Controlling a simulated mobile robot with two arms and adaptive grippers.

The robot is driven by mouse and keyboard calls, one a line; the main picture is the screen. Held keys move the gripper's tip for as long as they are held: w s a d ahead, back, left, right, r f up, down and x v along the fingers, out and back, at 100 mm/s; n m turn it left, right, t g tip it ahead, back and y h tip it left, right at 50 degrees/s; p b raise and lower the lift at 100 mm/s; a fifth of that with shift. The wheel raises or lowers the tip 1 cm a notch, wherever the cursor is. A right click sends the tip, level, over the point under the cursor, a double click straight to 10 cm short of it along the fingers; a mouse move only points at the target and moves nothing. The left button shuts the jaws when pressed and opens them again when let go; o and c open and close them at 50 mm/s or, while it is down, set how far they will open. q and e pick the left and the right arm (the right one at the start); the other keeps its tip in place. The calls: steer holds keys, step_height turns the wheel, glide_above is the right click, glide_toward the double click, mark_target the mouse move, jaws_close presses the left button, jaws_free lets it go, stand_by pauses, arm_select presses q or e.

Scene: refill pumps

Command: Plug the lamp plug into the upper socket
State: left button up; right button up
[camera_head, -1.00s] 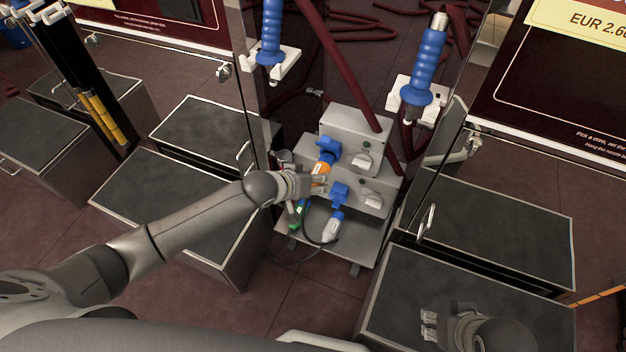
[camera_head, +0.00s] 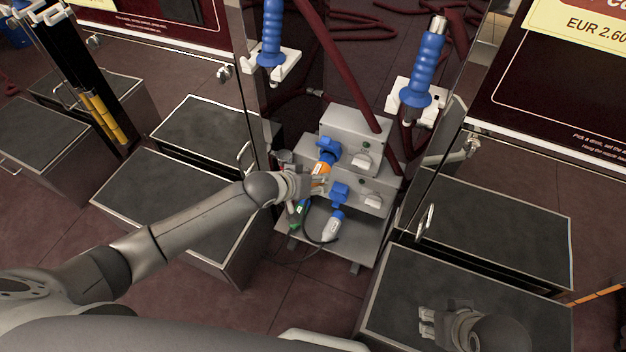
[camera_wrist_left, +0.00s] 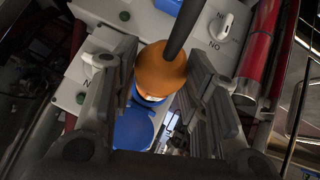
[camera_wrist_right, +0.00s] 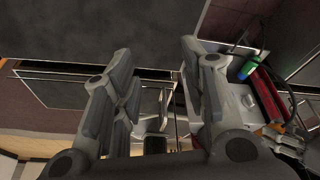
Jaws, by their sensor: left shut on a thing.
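An orange plug (camera_head: 322,167) is in my left gripper (camera_head: 318,183), close below the blue upper socket (camera_head: 328,147) on the grey box. In the left wrist view the orange plug (camera_wrist_left: 160,70) lies between the fingers with a black cable at its back. Its front end is by a blue socket part (camera_wrist_left: 134,130); I cannot tell whether it sits inside. The blue lower socket (camera_head: 340,192) is just below the gripper. A white-grey plug (camera_head: 332,228) and a green plug (camera_head: 301,208) are lower down. My right gripper (camera_head: 428,322) is open and empty.
Rotary switches, the upper one (camera_head: 363,162) and the lower one (camera_head: 373,200), sit right of the sockets. Blue-handled nozzles (camera_head: 424,68) hang above on holders. Dark red hoses (camera_head: 345,70) run behind. A dark-topped cabinet (camera_head: 400,270) lies under my right gripper.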

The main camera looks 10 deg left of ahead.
mark_target(315, 173)
steer(key=shift+w+a+f, duration=0.1)
steer(key=shift+w+f, duration=0.4)
steer(key=shift+f, duration=0.2)
arm_select(q)
steer(key=shift+p, duration=0.3)
arm_select(e)
steer(key=shift+s+f, duration=0.1)
steer(key=shift+f, duration=0.4)
arm_select(q)
steer(key=shift+w, duration=0.25)
arm_select(e)
steer(key=shift+a+r, duration=0.1)
steer(key=shift+r, duration=0.05)
arm_select(q)
steer(key=shift+w+d, duration=0.1)
steer(key=shift+w, duration=0.1)
arm_select(e)
steer(key=shift+r, duration=0.2)
arm_select(q)
steer(key=shift+w+d, duration=0.1)
steer(key=shift+w, duration=0.3)
arm_select(e)
steer(key=shift+s+d, duration=0.1)
steer(key=shift+d, duration=0.1)
